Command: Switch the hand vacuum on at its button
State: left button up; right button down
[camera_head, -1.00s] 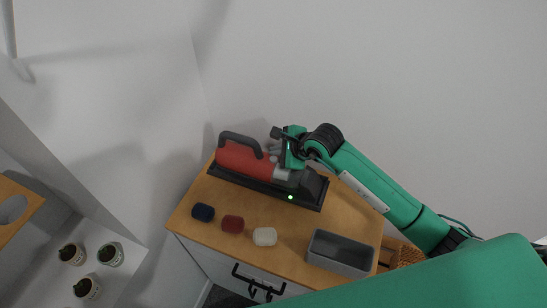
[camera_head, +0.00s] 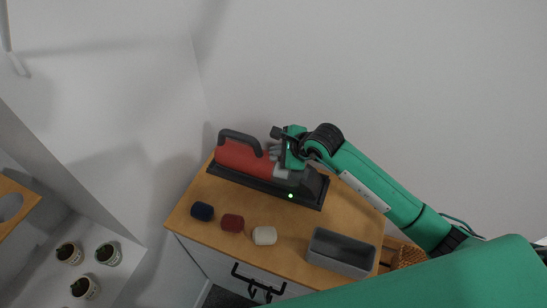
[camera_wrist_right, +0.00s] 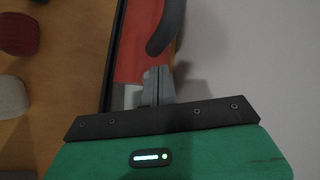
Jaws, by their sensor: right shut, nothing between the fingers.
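The hand vacuum (camera_head: 240,157) has a red body, a black handle and a dark nozzle. It lies in a black tray-like dock (camera_head: 231,177) with a lit green light, on the wooden cabinet top. In the right wrist view its red body (camera_wrist_right: 140,45) and black handle show beyond the fingers. My right gripper (camera_head: 275,152) is shut and empty, with its fingertips over the vacuum's middle, by the handle's front end. In the right wrist view the closed fingers (camera_wrist_right: 158,84) point at the body. I cannot tell whether they touch it. The button is hidden. My left gripper is not in view.
A grey bin (camera_head: 340,252) stands at the right. A wicker basket (camera_head: 408,257) is beyond it. White walls stand behind.

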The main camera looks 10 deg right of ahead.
jog(key=shift+f+b, duration=0.55)
jog(key=shift+b, duration=0.05)
dwell(0.7)
jog(key=shift+r, duration=0.1)
jog(key=shift+r+p, duration=0.4)
jog(key=shift+r, duration=0.45)
notch_tip(320, 180, up, 6)
jog(key=p, duration=0.3)
dwell(0.7)
